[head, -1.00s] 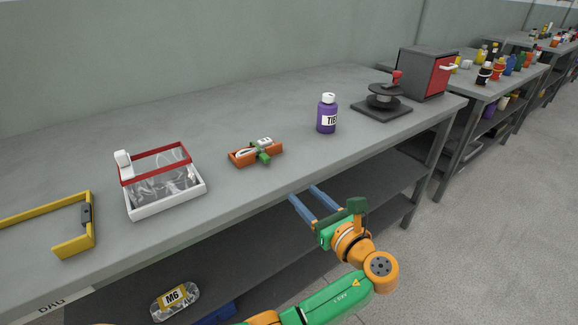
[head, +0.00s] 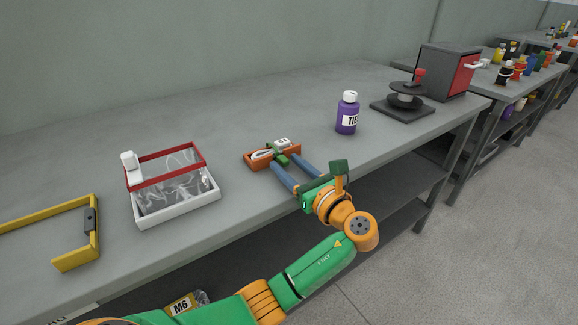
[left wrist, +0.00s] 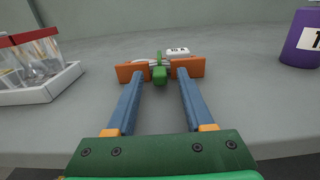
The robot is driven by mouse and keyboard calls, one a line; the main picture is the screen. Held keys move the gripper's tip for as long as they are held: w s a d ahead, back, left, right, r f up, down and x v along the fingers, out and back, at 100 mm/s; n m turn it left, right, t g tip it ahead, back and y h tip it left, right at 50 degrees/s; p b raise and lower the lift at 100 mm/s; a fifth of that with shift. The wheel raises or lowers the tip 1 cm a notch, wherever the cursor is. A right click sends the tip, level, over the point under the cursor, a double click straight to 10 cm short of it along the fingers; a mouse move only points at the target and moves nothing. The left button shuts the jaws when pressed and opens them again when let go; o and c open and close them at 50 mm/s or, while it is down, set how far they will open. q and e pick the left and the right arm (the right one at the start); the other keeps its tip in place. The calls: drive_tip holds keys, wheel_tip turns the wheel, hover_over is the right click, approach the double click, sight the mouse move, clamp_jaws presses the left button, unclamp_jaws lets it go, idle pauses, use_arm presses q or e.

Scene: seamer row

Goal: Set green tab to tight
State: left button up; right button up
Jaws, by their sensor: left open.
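The green tab (left wrist: 159,73) sits at the middle of a small orange holder (left wrist: 132,73) on the grey bench, with a white labelled piece behind it. In the head view the green tab (head: 278,158) shows on the orange holder (head: 256,164), partly behind my fingers. My left gripper (head: 297,165) is open, its two blue fingers reaching over the bench's front edge toward the holder. In the left wrist view the tab lies between the lines of the two fingers (left wrist: 159,78), near their tips. I cannot tell whether the fingertips touch the holder. My right gripper is not in view.
A purple bottle (head: 347,115) stands right of the holder. A white tray with a red frame (head: 178,207) stands left, and a yellow frame (head: 75,258) farther left. A black turntable (head: 403,104) and a grey-red box (head: 447,72) stand at the far right. Bare bench lies behind the holder.

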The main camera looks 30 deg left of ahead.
use_arm(q)
clamp_jaws()
idle(1.4)
